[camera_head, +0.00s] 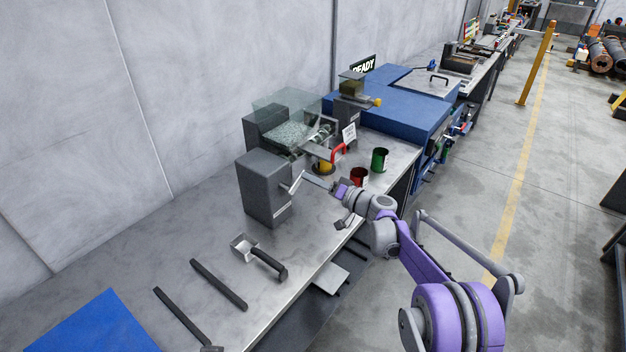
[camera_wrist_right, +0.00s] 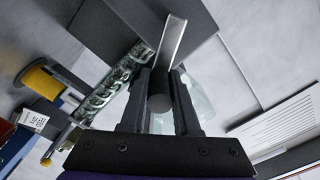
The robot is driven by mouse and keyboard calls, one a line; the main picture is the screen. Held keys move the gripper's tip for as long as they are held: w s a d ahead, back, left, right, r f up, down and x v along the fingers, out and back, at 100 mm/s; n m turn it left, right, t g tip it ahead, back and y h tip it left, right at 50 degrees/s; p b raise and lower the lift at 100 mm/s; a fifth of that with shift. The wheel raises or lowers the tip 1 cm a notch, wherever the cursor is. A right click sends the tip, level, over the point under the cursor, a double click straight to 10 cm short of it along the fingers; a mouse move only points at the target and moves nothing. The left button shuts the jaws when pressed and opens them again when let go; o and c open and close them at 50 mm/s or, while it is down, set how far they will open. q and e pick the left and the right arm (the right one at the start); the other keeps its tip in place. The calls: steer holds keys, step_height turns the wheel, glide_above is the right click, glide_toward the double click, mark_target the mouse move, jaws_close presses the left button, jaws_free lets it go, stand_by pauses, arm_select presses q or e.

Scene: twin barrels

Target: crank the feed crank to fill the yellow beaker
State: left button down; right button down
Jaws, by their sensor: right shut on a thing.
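The feed crank's pale metal arm (camera_head: 296,183) stands on the side of a grey box on the bench. In the right wrist view, my right gripper (camera_wrist_right: 160,104) is shut on the crank's dark round handle (camera_wrist_right: 159,103), with the metal crank arm (camera_wrist_right: 172,42) just beyond it. In the head view my right gripper (camera_head: 338,187) reaches in from the right, beside the box. The yellow beaker (camera_head: 325,167) stands below the feeder's outlet; its contents cannot be seen. A yellow cylinder (camera_wrist_right: 42,80), apparently that beaker, shows in the wrist view. My left gripper is out of view.
A red beaker (camera_head: 359,178) and a green beaker (camera_head: 379,160) stand right of the yellow one. A clear hopper (camera_head: 292,133) holds pale green pieces. A black-handled scoop (camera_head: 268,262) and dark bars (camera_head: 219,284) lie at the front. A blue machine (camera_head: 395,110) stands behind.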

steer(key=c, duration=0.7)
jaws_free()
steer(key=shift+o, duration=0.2)
steer(key=shift+d, duration=0.1)
steer(key=b+v, duration=0.1)
steer(key=v, duration=0.9)
steer(key=shift+s+d, duration=0.25)
